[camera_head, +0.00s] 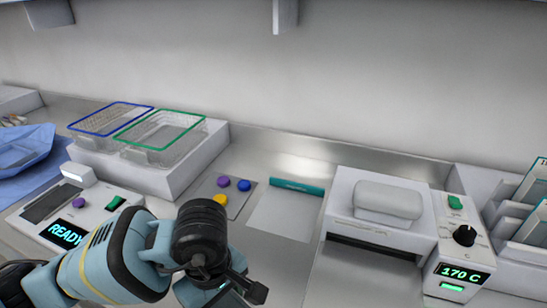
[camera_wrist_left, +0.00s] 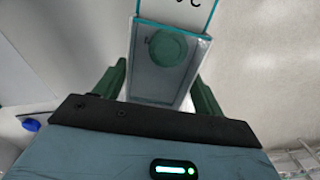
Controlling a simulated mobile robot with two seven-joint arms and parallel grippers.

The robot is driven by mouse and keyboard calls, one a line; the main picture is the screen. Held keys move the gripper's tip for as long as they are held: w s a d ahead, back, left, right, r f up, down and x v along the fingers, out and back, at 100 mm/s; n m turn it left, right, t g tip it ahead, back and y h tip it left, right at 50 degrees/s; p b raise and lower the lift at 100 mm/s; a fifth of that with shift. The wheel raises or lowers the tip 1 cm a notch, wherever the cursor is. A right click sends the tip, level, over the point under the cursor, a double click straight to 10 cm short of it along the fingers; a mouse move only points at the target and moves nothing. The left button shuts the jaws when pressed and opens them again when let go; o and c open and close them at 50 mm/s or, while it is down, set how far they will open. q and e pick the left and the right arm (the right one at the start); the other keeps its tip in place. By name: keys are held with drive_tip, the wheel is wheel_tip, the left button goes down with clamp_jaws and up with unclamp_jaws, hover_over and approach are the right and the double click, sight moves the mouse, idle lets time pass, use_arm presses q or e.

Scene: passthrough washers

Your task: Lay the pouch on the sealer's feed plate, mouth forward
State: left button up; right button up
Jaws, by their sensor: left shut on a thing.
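My left gripper (camera_head: 243,290) is low in the middle of the head view, over the front of the counter. In the left wrist view its dark green fingers stand either side of a clear, teal-edged pouch (camera_wrist_left: 152,88), and the gripper is shut on it. A round green item shows through the pouch, and a white part with dark lettering is at its far end. In the head view the pouch is mostly hidden by the gripper. The sealer (camera_head: 341,209) stands to the right, a white box with a dark front slot.
A pale flat sheet with a teal strip (camera_head: 297,187) lies left of the sealer. A control box (camera_head: 463,268) reading 170 C stands right of it. Wire baskets (camera_head: 160,137) sit on a white block behind. A READY panel (camera_head: 65,233) and blue wrap (camera_head: 25,150) are left.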

use_arm(q)
drive_tip(key=w+a+r+m, duration=0.2)
drive_tip(key=a+m, duration=0.7)
drive_tip(key=a, duration=0.2)
drive_tip(key=shift+a+r+m+p, duration=0.15)
drive_tip(key=shift+a+m+p, duration=0.15)
drive_tip(key=shift+p, duration=0.1)
